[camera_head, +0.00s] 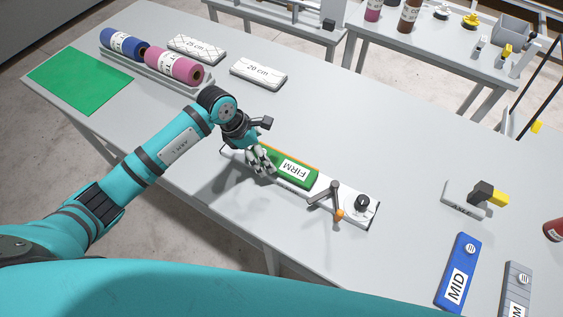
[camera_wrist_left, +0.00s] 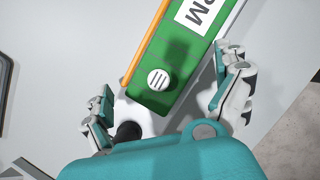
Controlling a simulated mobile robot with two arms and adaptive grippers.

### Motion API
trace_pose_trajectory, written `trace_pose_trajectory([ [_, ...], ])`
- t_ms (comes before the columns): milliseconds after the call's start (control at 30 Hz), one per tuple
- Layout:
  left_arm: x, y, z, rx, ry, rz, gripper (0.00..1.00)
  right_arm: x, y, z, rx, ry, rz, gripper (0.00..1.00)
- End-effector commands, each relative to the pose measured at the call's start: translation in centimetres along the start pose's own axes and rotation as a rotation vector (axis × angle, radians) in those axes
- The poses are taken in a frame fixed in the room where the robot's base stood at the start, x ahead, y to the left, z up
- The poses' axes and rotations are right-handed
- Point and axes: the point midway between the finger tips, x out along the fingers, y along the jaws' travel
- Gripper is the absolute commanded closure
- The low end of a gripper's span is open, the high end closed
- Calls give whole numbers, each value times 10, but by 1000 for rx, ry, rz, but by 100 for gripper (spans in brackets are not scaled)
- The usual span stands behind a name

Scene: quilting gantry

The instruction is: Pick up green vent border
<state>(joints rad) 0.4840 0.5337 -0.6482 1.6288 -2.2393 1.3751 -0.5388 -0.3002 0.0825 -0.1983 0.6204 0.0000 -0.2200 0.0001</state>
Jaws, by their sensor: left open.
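The green vent border (camera_head: 306,177) is a long green piece with a white label reading FIRM, lying on a white tray-like holder (camera_head: 352,203) in the middle of the table. An orange strip runs along its far edge. In the left wrist view, the green piece (camera_wrist_left: 156,58) shows a round white slotted vent near its end. My left gripper (camera_head: 262,163) is at the left end of the green piece in the head view. In the wrist view my left gripper (camera_wrist_left: 166,108) is open, its fingers on either side of that end; contact cannot be told. My right gripper is out of view.
Blue MID (camera_head: 459,272) and grey (camera_head: 514,290) pieces lie at the right. Fabric rolls (camera_head: 172,65), white blocks (camera_head: 258,72) and a green sheet (camera_head: 80,80) lie farther back.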

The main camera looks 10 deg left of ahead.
Motion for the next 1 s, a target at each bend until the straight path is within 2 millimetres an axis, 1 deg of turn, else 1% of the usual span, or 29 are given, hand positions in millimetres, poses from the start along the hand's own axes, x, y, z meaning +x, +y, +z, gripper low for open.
trace_pose_trajectory([
  [100,0,0,0,0,0,0,0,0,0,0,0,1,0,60],
  [533,0,0,0,-1,1,0,56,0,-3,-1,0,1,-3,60],
  [867,-2,1,0,-2,0,1,58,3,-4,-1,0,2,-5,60],
  [900,-4,1,1,-2,0,2,63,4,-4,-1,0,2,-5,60],
  [933,-5,1,2,-2,0,2,64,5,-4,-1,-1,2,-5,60],
  [967,-7,1,3,-1,0,3,81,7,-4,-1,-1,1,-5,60],
  [1000,-10,1,4,1,-2,4,100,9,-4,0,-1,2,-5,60],
])
